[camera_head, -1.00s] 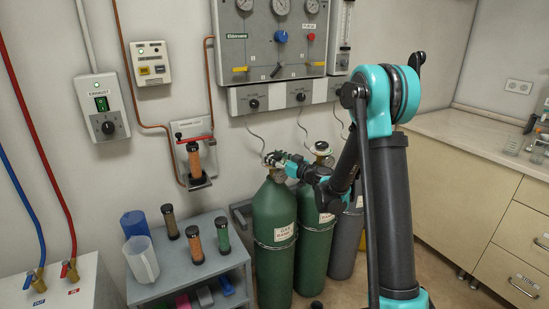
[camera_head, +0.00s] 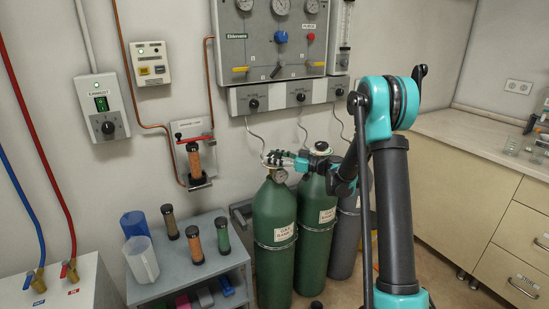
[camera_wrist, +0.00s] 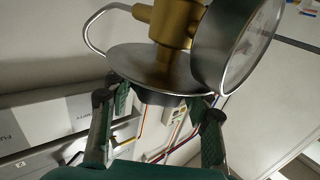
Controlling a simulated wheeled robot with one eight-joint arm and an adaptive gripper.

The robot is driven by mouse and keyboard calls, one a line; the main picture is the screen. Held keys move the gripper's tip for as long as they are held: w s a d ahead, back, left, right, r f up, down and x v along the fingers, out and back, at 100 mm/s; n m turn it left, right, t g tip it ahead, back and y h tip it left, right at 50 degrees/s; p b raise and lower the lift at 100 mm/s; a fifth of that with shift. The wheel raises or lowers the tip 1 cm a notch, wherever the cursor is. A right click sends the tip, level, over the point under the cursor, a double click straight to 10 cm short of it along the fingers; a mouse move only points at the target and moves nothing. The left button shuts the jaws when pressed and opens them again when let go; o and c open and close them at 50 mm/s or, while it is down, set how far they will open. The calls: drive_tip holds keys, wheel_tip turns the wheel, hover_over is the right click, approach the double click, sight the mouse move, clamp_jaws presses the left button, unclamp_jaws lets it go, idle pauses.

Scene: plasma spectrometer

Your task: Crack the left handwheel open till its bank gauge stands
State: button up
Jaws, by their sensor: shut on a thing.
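The left green cylinder (camera_head: 272,215) stands against the wall with a small gauge (camera_head: 281,175) at its valve. My gripper (camera_head: 274,158) is at the top of this cylinder, seen small and from the side. In the wrist view my gripper (camera_wrist: 160,98) is shut on the left handwheel (camera_wrist: 150,62), a round metal disc with a dark hub between the fingertips. A brass valve body (camera_wrist: 168,22) and a large gauge (camera_wrist: 262,45) lie beyond it; the gauge face is too oblique to read. The panel's left dial (camera_head: 244,4) is cut off at the top and unreadable.
A second green cylinder (camera_head: 317,215) and a grey one (camera_head: 345,235) stand close on the right. A grey shelf (camera_head: 200,262) with filter tubes and beakers is at the left. The wall panel (camera_head: 262,50) hangs above; a counter (camera_head: 480,140) is at the right.

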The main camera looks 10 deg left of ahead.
drive_tip(key=shift+n+g, duration=0.6)
drive_tip(key=shift+g, duration=0.3)
drive_tip(key=shift+g+y, duration=0.3)
drive_tip(key=o, duration=1.2)
drive_tip(key=shift+d, duration=0.15)
drive_tip(key=d, duration=0.4)
drive_tip(key=s+d, duration=0.1)
drive_tip(key=d, duration=0.2)
drive_tip(key=s+d, duration=0.1)
drive_tip(key=d, duration=0.3)
drive_tip(key=shift+d, duration=0.35)
